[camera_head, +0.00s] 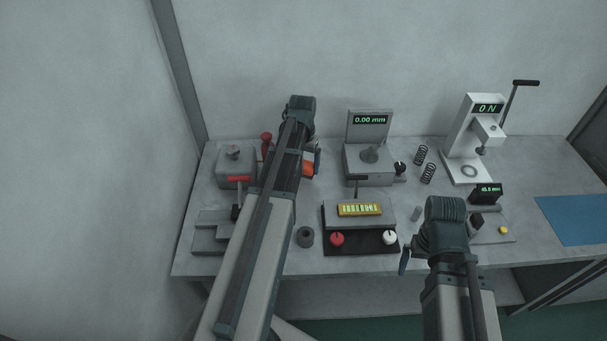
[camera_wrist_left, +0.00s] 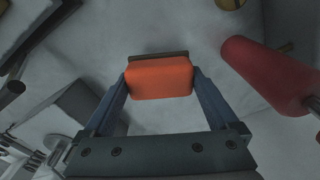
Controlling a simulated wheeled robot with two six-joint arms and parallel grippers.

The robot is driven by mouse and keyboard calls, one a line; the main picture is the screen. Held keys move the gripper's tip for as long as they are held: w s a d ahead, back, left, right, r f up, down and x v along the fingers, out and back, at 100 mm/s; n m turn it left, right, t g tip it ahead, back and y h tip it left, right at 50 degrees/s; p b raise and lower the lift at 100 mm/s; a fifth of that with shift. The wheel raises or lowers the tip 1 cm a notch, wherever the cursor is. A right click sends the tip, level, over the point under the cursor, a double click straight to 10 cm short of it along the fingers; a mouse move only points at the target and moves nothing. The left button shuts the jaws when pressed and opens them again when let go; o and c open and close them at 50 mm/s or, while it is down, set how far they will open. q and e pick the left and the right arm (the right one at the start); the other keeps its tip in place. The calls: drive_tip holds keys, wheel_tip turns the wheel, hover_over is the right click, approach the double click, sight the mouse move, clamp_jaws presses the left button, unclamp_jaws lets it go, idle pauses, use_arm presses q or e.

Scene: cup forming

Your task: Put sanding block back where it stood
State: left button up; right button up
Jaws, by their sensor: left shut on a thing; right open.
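The sanding block (camera_head: 308,169) is an orange block partly hidden behind my left arm in the head view. In the left wrist view the orange block (camera_wrist_left: 160,79) sits between both fingers, with a dark strip along its far edge. My left gripper (camera_wrist_left: 160,88) is shut on it. In the head view my left gripper (camera_head: 315,160) is over the back of the bench, largely hidden by its own arm. Whether the block touches the bench is hard to tell. My right gripper (camera_head: 405,262) is at the bench's front, mostly hidden by its wrist, and open.
A red-handled tool (camera_head: 267,140) stands left of my left gripper; a red handle (camera_wrist_left: 265,72) is close in the wrist view. A grey box (camera_head: 235,170) and a gauge stand (camera_head: 369,165) flank the area. A white press (camera_head: 468,150) stands at the right.

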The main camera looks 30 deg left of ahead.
sight(304, 172)
use_arm(q)
drive_tip(key=shift+f+b, duration=1.35)
drive_tip(key=shift+f, duration=0.35)
drive_tip(key=shift+f, duration=0.15)
drive_tip(key=o, duration=1.2)
drive_tip(key=shift+o, duration=0.2)
drive_tip(key=r+p, duration=1.2)
drive_tip(key=shift+s+r, duration=0.2)
drive_tip(key=shift+f, duration=0.15)
drive_tip(key=f+b, duration=1.2)
drive_tip(key=shift+w, duration=0.25)
